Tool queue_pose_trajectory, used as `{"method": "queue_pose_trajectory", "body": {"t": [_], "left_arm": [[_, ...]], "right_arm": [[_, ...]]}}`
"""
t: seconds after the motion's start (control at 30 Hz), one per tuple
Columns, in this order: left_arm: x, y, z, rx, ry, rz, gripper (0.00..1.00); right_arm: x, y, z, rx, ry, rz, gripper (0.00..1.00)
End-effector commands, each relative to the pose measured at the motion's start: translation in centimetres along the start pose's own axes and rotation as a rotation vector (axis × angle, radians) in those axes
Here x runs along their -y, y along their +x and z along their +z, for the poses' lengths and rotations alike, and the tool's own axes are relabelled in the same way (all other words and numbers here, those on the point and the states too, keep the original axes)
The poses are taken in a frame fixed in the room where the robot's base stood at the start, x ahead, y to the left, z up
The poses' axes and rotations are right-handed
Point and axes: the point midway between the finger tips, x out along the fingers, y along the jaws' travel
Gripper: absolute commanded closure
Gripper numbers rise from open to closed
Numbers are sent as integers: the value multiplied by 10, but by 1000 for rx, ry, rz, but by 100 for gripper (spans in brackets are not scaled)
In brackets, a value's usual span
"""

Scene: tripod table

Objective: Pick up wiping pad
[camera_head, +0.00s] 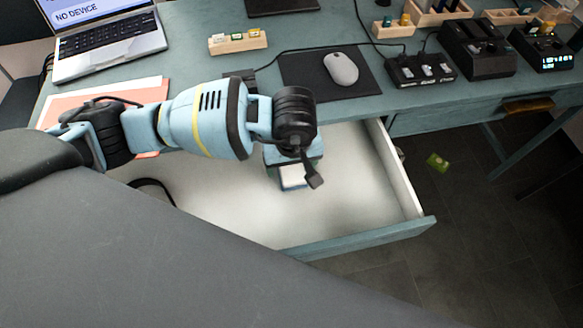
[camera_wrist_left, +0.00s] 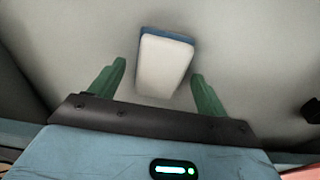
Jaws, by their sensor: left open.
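The wiping pad (camera_wrist_left: 160,66), a white block with a blue backing, lies in the open drawer. In the left wrist view it sits between and partly beyond the green fingertips of my left gripper (camera_wrist_left: 158,71), with a gap on each side. My left gripper is open and holds nothing. I cannot tell its exact height over the drawer floor. My right gripper is not in view.
The drawer (camera_head: 345,190) is pulled out, with raised side and front walls and otherwise bare floor on the right. On the desk above are a laptop (camera_head: 105,35), a mouse (camera_head: 341,68) on a dark mat, a wooden block (camera_head: 238,42) and several black devices (camera_head: 478,50).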

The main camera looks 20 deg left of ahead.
Motion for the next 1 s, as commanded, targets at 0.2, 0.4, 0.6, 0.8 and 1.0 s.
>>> {"method": "queue_pose_trajectory", "body": {"t": [0.2, 0.4, 0.6, 0.8, 1.0], "left_arm": [[0, 0, 0, 0, 0, 0, 24], [0, 2, 0, 0, 0, 0, 24], [0, 4, 1, 0, 0, -1, 24], [0, 4, 1, 0, 0, 0, 24], [0, 4, 1, 0, 0, 0, 34]], "right_arm": [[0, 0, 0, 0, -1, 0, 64], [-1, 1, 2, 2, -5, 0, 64], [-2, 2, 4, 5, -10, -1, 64], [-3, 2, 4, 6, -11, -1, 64], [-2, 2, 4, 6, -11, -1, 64]]}}
